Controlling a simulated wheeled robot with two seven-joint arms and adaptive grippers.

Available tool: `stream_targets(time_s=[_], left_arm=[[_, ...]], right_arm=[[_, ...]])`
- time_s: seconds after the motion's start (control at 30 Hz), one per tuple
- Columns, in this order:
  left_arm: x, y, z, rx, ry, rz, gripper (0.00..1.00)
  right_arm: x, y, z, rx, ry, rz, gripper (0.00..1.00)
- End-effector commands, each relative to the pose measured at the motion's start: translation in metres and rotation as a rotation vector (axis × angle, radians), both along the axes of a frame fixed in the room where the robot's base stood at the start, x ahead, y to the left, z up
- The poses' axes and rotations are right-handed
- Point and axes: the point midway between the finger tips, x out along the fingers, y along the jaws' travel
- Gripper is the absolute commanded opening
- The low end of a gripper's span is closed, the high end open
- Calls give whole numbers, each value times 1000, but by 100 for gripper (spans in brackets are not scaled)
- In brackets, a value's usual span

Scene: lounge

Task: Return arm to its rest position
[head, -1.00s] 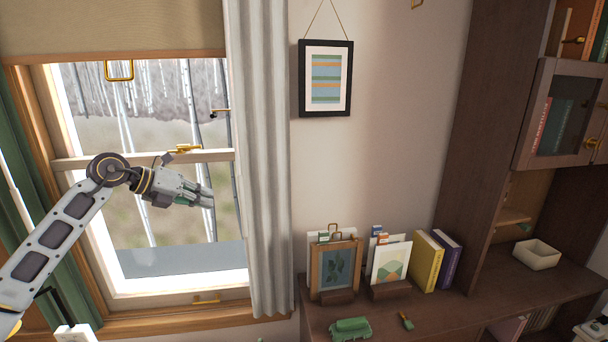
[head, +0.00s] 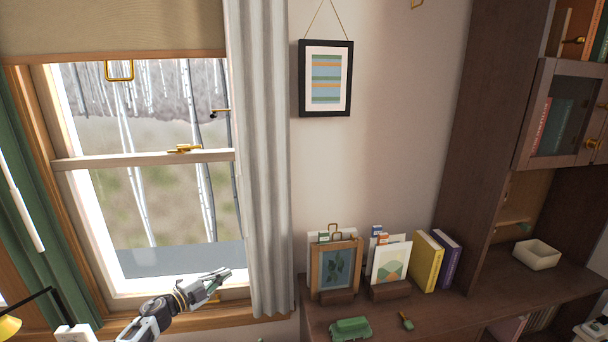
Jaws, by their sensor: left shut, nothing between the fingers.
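My left gripper (head: 222,275) is low in the head view, in front of the bottom of the window (head: 150,200). It points up and to the right, and its fingers are together with nothing between them. Only the end of my left arm shows, coming in from the bottom edge. The gripper overlaps the window sill in the picture; I cannot tell the gap between them. My right gripper is not in view.
A pale curtain (head: 262,180) hangs right of the gripper. A framed picture (head: 326,78) hangs on the wall.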

Motion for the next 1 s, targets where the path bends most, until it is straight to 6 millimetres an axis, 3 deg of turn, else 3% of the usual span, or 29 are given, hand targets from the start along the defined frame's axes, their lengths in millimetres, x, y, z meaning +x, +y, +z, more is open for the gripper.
stream_targets(time_s=[0.03, 0.1, 0.47, 0.77, 1.0], left_arm=[[-5, 4, -26, -37, 45, 40, 0], [-11, 11, -57, -80, 98, 97, 0], [-70, 39, -210, -238, 371, 364, 0], [-146, 52, -323, -314, 594, 566, 0], [-223, 56, -404, -350, 773, 714, 0]], right_arm=[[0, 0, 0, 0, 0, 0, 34], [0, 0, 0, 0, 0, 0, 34], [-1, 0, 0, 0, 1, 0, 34], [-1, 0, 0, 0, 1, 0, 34], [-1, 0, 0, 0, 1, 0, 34]])
